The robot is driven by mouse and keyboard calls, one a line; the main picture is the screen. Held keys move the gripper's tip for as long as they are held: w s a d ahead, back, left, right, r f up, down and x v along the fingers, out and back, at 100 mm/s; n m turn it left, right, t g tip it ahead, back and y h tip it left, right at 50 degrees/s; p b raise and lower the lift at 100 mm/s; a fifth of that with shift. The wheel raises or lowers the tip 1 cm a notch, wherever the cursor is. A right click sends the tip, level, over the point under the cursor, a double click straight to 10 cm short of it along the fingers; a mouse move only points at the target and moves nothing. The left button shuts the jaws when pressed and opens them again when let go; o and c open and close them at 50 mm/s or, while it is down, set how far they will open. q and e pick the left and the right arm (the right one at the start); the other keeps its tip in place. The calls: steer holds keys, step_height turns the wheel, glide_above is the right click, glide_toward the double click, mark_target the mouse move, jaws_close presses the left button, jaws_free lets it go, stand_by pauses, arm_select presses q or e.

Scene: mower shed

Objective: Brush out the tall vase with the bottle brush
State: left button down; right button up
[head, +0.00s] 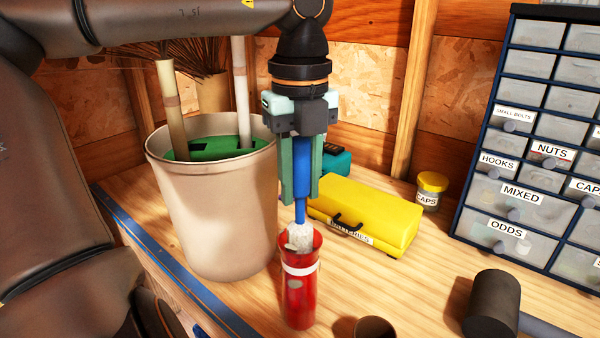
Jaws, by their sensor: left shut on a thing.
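The tall vase (299,305) is red with a white band and stands upright on the wooden bench. My left gripper (300,185) points straight down above it and is shut on the blue handle of the bottle brush (302,160). The brush hangs upright. Its whitish bristle head (299,236) is at the vase's mouth, with its upper part showing above the rim. The front wall of the vase hides whatever lies lower inside. My right gripper is not in view.
A large cream bucket (215,215) with a green inside and two poles stands close left of the vase. A yellow batteries case (365,210) and a caps jar (431,190) lie behind right. A dark cylinder (494,302) and a brown round rim (375,328) are front right. A drawer cabinet (525,130) stands right.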

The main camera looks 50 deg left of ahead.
mark_target(300, 225)
arm_select(q)
steer(key=shift+f, duration=0.1)
steer(key=shift+f+b, duration=2.05)
steer(key=shift+f, duration=0.2)
steer(key=shift+r, duration=0.1)
steer(key=shift+r+p, duration=1.9)
steer(key=shift+r, duration=0.3)
steer(key=shift+f+b, duration=2.05)
steer(key=shift+f, duration=0.25)
steer(key=shift+r, duration=0.1)
